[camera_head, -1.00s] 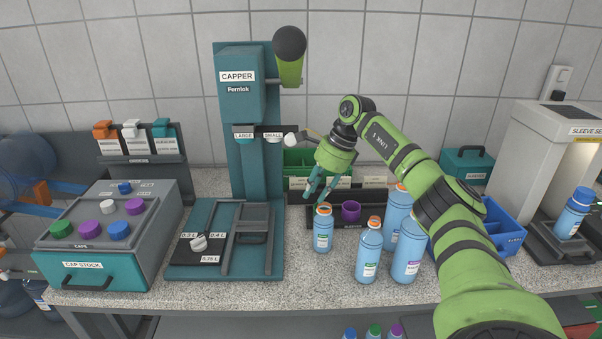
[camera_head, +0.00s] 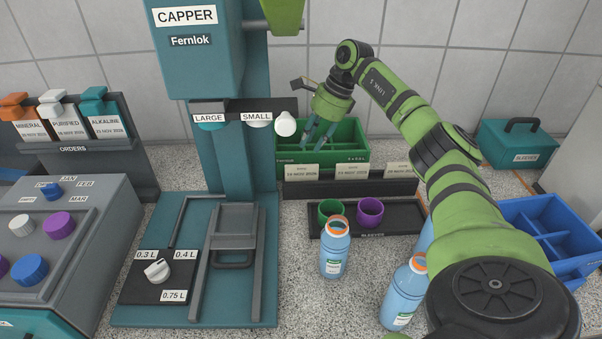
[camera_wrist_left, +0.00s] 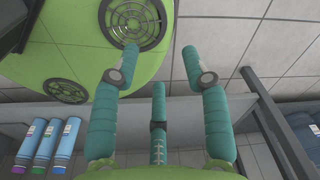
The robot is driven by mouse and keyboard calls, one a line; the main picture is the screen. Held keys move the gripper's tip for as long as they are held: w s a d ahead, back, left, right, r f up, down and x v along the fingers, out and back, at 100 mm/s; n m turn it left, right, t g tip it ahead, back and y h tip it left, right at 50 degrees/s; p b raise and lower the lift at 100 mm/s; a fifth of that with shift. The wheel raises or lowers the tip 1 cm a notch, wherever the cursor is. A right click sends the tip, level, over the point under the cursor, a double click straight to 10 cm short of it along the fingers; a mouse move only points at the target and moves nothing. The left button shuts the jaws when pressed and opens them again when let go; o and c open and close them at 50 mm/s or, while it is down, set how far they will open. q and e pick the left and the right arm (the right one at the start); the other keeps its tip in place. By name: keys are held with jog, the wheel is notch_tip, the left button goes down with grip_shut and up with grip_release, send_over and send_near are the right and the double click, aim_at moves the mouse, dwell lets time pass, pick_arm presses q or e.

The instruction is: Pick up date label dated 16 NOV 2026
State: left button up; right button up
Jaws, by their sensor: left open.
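Small pale date labels stand in a row on a dark rack at the back of the bench: a left one (camera_head: 301,171), a middle one (camera_head: 352,171) and a right one (camera_head: 398,168). Their print is too small to read surely. My right gripper (camera_head: 318,138) is in the head view, with fingers apart and nothing seen between them. It appears above the left part of the green bin, higher in the picture than the left label. My left gripper (camera_wrist_left: 160,60) shows in the left wrist view, open and empty, pointing toward a green round body and shelf.
The green bin (camera_head: 340,158) is behind the label rack. A sleeve tray (camera_head: 399,222) with green and purple rings lies in front. Blue bottles (camera_head: 335,250) stand nearer. The capper (camera_head: 232,150) is left, with order cards beyond. A blue crate (camera_head: 545,225) is right.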

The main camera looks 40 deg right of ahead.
aim_at(303, 166)
jog(key=x, duration=0.5)
jog(key=s+x, duration=0.1)
jog(key=x, duration=0.2)
jog(key=shift+a+f, duration=0.1)
jog(key=shift+f, duration=0.25)
jog(key=shift+w+f, duration=0.15)
jog(key=shift+f, duration=0.35)
pick_arm(q)
jog(key=shift+s+a+f, duration=0.15)
jog(key=shift+s+f, duration=0.15)
jog(key=shift+f, duration=0.1)
pick_arm(e)
grip_shut()
